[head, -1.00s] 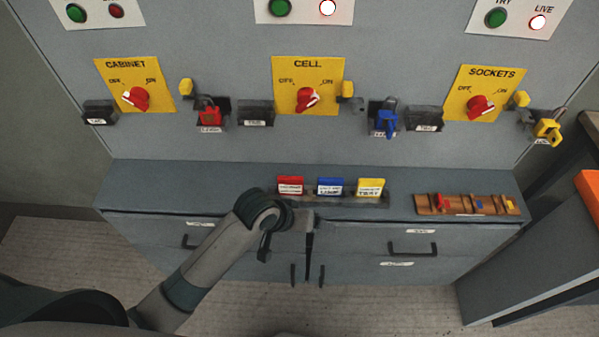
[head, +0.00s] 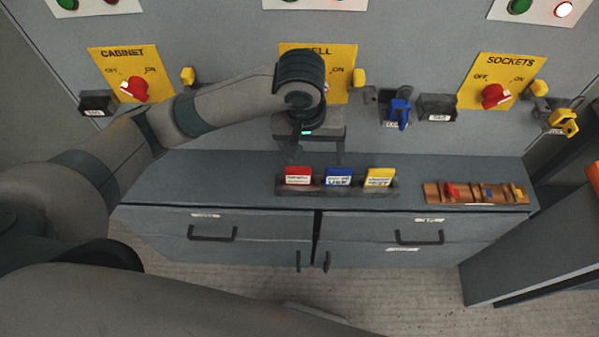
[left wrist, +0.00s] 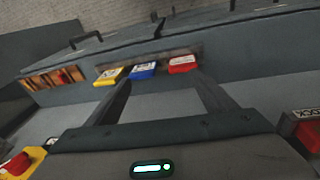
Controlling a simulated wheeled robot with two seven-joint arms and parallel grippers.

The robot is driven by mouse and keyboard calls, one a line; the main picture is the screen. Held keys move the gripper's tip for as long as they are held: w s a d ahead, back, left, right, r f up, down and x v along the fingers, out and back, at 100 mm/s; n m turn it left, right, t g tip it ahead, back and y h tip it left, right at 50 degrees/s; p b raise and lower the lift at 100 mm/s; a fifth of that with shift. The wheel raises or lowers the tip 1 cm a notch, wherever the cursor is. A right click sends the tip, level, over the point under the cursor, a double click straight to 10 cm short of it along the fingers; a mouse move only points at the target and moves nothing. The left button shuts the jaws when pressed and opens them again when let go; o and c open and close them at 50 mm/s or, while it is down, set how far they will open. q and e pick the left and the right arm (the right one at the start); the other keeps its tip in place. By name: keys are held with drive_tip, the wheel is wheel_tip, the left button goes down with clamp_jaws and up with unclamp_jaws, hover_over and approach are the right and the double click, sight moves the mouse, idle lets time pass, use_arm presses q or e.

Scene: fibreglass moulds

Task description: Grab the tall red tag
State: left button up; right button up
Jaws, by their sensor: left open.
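The red tag (head: 298,175) stands upright at the left end of a dark rack (head: 360,189) on the cabinet's ledge, beside a blue tag (head: 338,177) and a yellow tag (head: 379,177). In the left wrist view the red tag (left wrist: 182,64) is on the right of the row. My left gripper (head: 314,163) is open and empty, pointing down above and behind the red and blue tags. In the left wrist view its fingers (left wrist: 163,84) reach towards the row, with the red and blue tags between or just past their tips. My right gripper is not in view.
A brown wooden rack (head: 475,193) with small coloured pieces lies on the ledge to the right. Yellow switch panels (head: 128,73), padlocks such as the blue one (head: 400,110), and dark boxes (head: 437,107) project from the wall behind. The ledge's left part is clear.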

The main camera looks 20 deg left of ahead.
use_arm(q)
drive_tip(key=shift+n+y, duration=0.5)
drive_tip(key=shift+y, duration=0.2)
drive_tip(key=a+r, duration=0.1)
drive_tip(key=w+a+r, duration=0.1)
drive_tip(key=a, duration=0.1)
drive_tip(key=shift+r, duration=0.3)
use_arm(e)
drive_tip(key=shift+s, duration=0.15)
use_arm(q)
hover_over(300, 169)
drive_tip(key=s, duration=0.1)
wheel_tip(300, 169, down, 6)
drive_tip(key=f, duration=0.6)
drive_tip(key=shift+w+d+p, duration=0.15)
drive_tip(key=shift+w+p, duration=0.15)
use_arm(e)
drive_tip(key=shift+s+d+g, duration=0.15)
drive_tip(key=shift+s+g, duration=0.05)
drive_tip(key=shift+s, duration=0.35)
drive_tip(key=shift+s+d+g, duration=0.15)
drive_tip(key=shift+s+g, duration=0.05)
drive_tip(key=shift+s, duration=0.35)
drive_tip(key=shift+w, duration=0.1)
use_arm(q)
drive_tip(key=shift+f, duration=0.1)
